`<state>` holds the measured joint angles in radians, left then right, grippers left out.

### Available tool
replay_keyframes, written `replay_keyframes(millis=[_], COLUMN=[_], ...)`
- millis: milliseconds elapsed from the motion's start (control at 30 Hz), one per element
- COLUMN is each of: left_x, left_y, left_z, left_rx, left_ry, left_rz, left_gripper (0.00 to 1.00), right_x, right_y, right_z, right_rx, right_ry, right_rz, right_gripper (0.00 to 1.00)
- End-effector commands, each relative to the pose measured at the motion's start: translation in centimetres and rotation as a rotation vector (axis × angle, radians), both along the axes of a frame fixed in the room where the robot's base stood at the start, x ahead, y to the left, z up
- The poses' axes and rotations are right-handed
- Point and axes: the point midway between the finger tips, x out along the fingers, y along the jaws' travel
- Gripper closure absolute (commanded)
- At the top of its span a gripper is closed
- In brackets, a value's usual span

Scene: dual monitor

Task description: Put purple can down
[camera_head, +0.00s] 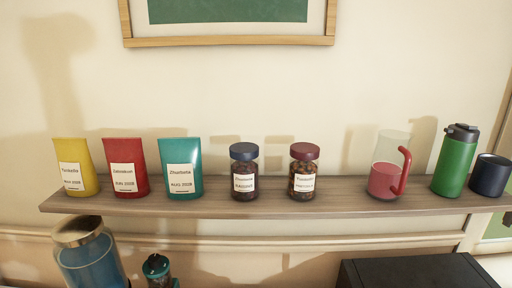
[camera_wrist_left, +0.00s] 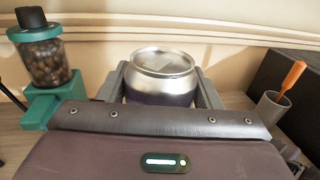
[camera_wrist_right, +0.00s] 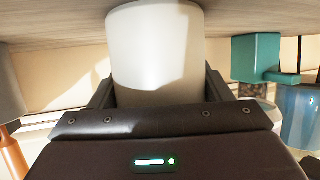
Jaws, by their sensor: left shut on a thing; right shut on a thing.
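The can (camera_wrist_left: 162,80), with a silver top and dark purple side, stands between the two fingers of my left gripper (camera_wrist_left: 163,88) in the left wrist view. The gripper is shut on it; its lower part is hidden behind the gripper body. My right gripper (camera_wrist_right: 156,92) is shut on a plain white cylinder (camera_wrist_right: 157,50) in the right wrist view. The end of the cylinder is against or close to a wooden surface (camera_wrist_right: 60,22) at the top of that picture. Neither gripper nor the purple can shows in the head view.
A teal grinder (camera_wrist_left: 45,70) with beans stands left of the can. A grey cup (camera_wrist_left: 272,108) with an orange-handled tool and a black box (camera_wrist_left: 295,75) are at right. The wall shelf (camera_head: 270,208) holds bags, jars, a glass pitcher (camera_head: 385,180), a green bottle (camera_head: 455,165) and a dark mug (camera_head: 490,176).

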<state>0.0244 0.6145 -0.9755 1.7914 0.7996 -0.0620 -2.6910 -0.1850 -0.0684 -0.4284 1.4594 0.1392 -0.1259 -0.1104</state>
Motion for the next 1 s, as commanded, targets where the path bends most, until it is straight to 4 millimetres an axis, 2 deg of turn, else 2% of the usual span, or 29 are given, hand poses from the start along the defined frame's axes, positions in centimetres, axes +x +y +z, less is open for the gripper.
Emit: replay_keyframes(millis=[100, 300, 400, 600, 833, 1000], left_x=[0.0, 0.0, 0.0, 0.0, 0.0, 0.0], left_y=[0.7, 4.6, 5.7, 6.0, 6.0, 5.9], left_z=[0.1, 0.2, -0.2, -3.7, -6.1, -8.7], left_rx=[0.002, 0.005, 0.003, 0.0, -0.001, -0.001], left_ry=[-0.004, -0.004, -0.002, -0.001, -0.002, -0.001], left_rz=[0.001, 0.0, 0.0, 0.001, 0.001, 0.0], left_gripper=[0.8, 0.8, 0.8, 0.8, 0.8, 0.8], right_x=[0.0, 0.0, 0.0, 0.0, 0.0, 0.0], right_y=[0.0, 0.0, 0.0, 0.0, 0.0, 0.0], right_z=[0.0, 0.0, 0.0, 0.0, 0.0, 0.0], right_rx=[0.0, 0.0, 0.0, 0.0, 0.0, 0.0], right_ry=[0.0, 0.0, 0.0, 0.0, 0.0, 0.0], right_rz=[0.0, 0.0, 0.0, 0.0, 0.0, 0.0], right_gripper=[0.6, 0.6, 0.6, 0.6, 0.6, 0.6])
